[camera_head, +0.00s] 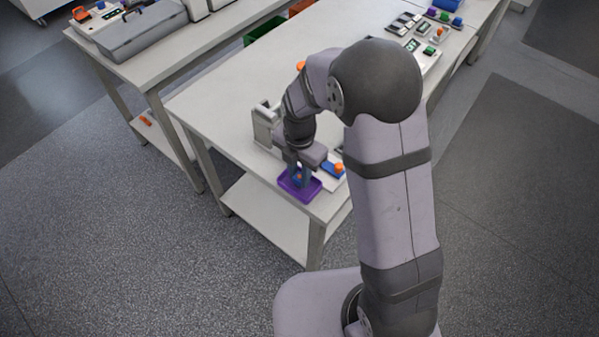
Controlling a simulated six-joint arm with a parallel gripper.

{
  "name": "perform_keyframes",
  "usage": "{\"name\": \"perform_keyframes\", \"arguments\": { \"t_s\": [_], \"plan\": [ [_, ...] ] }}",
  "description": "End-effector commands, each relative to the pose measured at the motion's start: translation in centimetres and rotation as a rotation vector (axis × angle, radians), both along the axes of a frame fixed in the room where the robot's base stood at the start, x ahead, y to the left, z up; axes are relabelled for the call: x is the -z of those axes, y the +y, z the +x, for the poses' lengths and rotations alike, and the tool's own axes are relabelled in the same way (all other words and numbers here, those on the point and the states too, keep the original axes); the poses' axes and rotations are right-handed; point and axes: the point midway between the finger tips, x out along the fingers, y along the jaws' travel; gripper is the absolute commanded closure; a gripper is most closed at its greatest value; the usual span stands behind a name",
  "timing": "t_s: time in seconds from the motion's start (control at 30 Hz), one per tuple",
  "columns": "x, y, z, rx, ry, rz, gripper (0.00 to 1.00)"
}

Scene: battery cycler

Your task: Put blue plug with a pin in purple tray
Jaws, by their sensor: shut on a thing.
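The purple tray (287,188) lies at the near corner of the white table. My gripper (299,180) points down over the tray, with its fingertips at or just above the tray's inside. It is shut on a small blue thing with a bit of orange, which looks like the blue plug (298,177). The fingers hide most of the plug, so I cannot tell whether it touches the tray floor. Another blue piece with an orange top (334,169) sits on a white unit just right of the tray.
A grey-white device (265,124) stands left of my wrist. Several coloured plugs and panels (424,48) are at the table's far end. Green and orange-brown bins (265,29) stand behind the table. The left middle of the tabletop (215,100) is clear.

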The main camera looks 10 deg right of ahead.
Motion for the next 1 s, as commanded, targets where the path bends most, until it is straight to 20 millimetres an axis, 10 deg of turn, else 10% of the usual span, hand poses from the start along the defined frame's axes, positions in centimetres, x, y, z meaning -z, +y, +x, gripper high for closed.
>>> {"name": "perform_keyframes", "arguments": {
  "t_s": [0.17,0.2,0.3,1.0],
  "plan": [
    [0.0,0.0,0.0,0.000,0.000,0.000,1.00],
    [0.0,0.0,0.0,0.000,0.000,0.000,0.73],
    [0.0,0.0,0.0,0.000,0.000,0.000,0.55],
    [-4.1,0.0,0.1,0.000,-0.005,0.001,0.55]
  ]
}}
